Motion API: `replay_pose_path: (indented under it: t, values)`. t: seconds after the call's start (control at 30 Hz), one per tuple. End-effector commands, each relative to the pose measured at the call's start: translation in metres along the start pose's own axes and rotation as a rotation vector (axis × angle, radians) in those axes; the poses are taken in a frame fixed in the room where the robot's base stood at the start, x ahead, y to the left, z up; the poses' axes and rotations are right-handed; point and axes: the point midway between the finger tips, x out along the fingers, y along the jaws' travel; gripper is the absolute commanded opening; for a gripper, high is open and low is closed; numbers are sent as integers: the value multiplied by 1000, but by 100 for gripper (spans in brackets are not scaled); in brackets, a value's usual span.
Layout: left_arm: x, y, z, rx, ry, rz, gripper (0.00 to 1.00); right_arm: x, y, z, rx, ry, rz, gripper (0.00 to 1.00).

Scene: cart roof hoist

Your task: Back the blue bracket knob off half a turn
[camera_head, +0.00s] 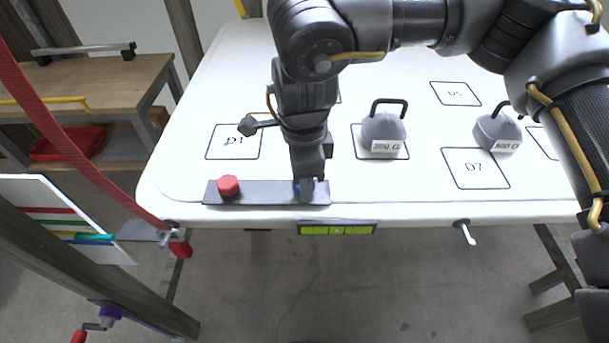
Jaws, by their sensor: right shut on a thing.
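The blue bracket knob (318,187) sits at the right end of a dark grey bracket plate (262,194) on the front edge of the white table. My right gripper (309,190) comes down from above and is shut on the blue knob, with its fingers hiding most of it. A red knob (228,185) stands uncovered near the left end of the same plate. My left gripper is not in view.
Two grey weights with black handles, one near the middle (382,130) and one at the right (498,131), stand on the white table (420,195). A red strap (75,140) runs down the left. A wooden bench (95,85) stands behind left.

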Motion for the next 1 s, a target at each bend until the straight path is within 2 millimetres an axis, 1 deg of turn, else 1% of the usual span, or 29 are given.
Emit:
replay_pose_path:
  t: [0.03, 0.5, 0.53, 0.67, 0.7, 1.0]
  values:
    - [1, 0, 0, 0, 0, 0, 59, 3, 2, 0, -10, 2, 8, 14]
    - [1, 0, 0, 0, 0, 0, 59, 3, 2, 0, -20, 2, 8, 14]
    - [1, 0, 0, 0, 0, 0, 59, 3, 2, 0, -20, 2, 8, 39]
    - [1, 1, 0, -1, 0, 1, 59, 2, 2, 0, -19, 2, 6, 56]
    - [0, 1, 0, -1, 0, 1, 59, 2, 1, 0, -19, 1, 5, 59]
    - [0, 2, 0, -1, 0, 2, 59, -2, 0, 0, -16, 0, 0, 59]
